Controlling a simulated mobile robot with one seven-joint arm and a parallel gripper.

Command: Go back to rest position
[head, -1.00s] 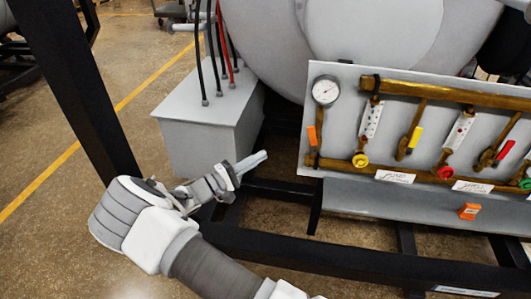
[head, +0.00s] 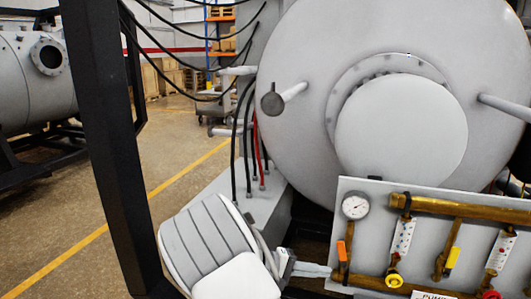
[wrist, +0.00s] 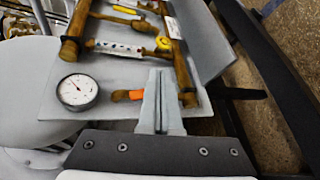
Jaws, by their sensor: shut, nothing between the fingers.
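My gripper (head: 312,270) is low in the head view, at the left edge of the grey valve panel (head: 362,238). In the wrist view my gripper (wrist: 160,85) has its two fingers together with nothing between them. Its tips overlap the panel near an orange handle (wrist: 127,95) and the round pressure gauge (wrist: 77,92). The gauge also shows in the head view (head: 355,207). I cannot tell whether the fingers touch the panel. My arm's light grey wrist hides part of the box below the hoses.
The large grey furnace vessel (head: 300,140) stands behind the panel. Black and red hoses (head: 256,150) rise from a grey box (head: 222,183). A black upright post (head: 107,130) is at the left. Brass pipes with yellow valves (head: 393,280) run along the panel. Open floor lies at left.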

